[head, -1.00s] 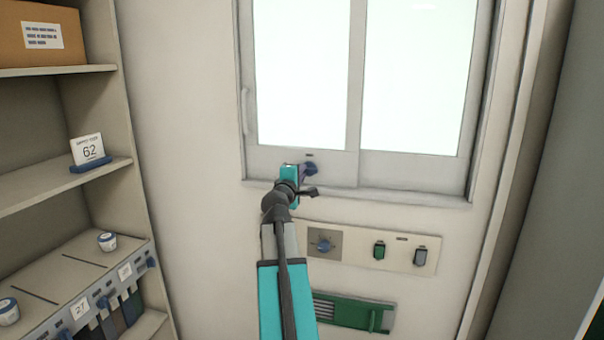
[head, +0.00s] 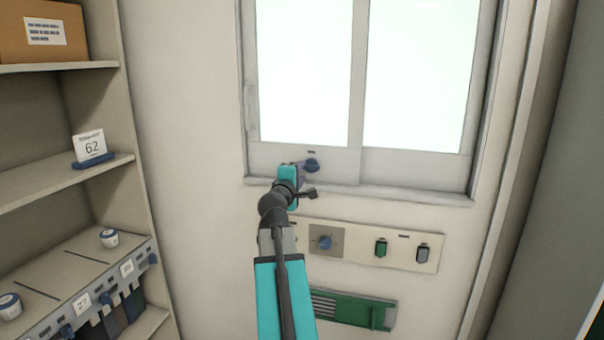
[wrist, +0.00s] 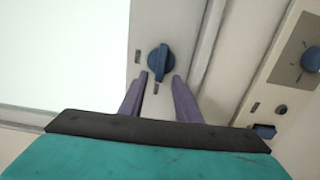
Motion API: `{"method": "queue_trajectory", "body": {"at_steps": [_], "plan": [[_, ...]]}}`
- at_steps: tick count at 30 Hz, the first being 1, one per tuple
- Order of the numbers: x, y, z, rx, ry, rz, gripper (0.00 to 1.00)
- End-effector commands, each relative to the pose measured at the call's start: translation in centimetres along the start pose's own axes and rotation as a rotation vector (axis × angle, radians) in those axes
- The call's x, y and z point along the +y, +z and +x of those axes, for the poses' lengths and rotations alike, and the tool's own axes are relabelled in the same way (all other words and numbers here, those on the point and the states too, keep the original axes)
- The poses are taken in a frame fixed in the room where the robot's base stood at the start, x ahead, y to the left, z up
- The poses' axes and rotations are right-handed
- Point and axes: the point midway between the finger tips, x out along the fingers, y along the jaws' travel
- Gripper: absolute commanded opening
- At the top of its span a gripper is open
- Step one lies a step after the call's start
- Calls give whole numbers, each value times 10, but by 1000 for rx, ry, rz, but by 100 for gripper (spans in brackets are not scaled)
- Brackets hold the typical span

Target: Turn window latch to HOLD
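The window latch is a dark blue knob (head: 311,165) on the bottom rail of the window's left pane. It also shows in the wrist view (wrist: 161,62), with its raised grip lying along the picture's vertical. A small dark mark sits to its left and a pale mark lies just below it there; no lettering is readable. My gripper (head: 300,170) is just left of the knob in the head view. In the wrist view its two purple fingers (wrist: 159,84) are apart and empty, their tips just short of the knob. Contact is not visible.
A panel (head: 432,255) below the window carries a blue dial (head: 325,242) and two switches. A green vent (head: 350,308) sits lower. A shelf unit (head: 128,200) stands at left. The window sill (head: 420,195) juts out under the latch.

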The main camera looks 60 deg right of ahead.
Motion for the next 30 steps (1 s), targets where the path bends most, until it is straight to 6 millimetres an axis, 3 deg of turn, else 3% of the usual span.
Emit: {"method": "queue_trajectory", "body": {"at_steps": [14,24,30], "plan": [[-2,0,-55,1,-1,1,30],[-5,0,-81,2,0,3,30],[-4,0,-86,-2,1,2,30]]}}
